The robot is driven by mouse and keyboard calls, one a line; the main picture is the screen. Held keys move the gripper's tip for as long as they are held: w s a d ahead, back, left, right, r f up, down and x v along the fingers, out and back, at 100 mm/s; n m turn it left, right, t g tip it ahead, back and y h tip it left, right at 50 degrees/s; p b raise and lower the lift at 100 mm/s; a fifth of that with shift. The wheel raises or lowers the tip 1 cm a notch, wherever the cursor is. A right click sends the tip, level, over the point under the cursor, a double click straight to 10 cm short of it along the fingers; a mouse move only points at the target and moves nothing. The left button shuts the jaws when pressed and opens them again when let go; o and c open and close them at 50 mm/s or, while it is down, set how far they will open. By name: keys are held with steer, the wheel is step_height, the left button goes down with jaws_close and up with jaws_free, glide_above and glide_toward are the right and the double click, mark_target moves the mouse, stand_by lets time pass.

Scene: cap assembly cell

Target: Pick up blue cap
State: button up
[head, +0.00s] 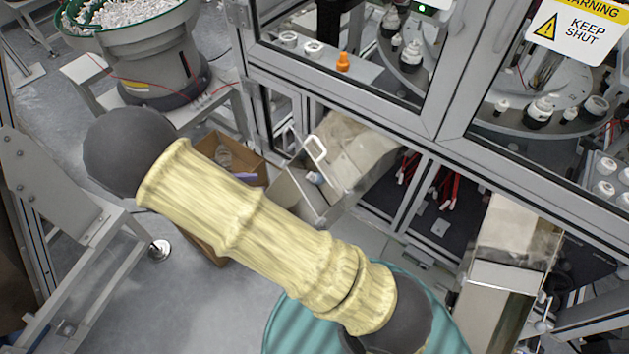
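A small pale-blue and white piece (315,178) lies in the open metal chute bin (297,192) under the machine. It may be the blue cap, but it is too small to be sure. A bluish-purple flat piece (245,177) shows in the cardboard box (205,245) to its left; I cannot tell what it is. My arm, in a yellow sleeve with dark joints, crosses the view from upper left to bottom centre and hides part of the box. My gripper is not in view.
The glazed machine frame (345,90) fills the upper right, with a "keep shut" sign (580,30). An orange capped bottle (343,61) stands inside. A bowl feeder (155,60) is at upper left. A teal round container (285,325) is at the bottom.

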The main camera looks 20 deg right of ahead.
steer(key=shift+w+a+f+n+t+h, duration=0.2)
steer(key=shift+a+n+t+h, duration=0.2)
steer(key=shift+a+n+t, duration=0.15)
steer(key=shift+s+a, duration=0.1)
steer(key=p+x, duration=0.3)
steer(key=x, duration=0.9)
steer(key=shift+p, duration=0.4)
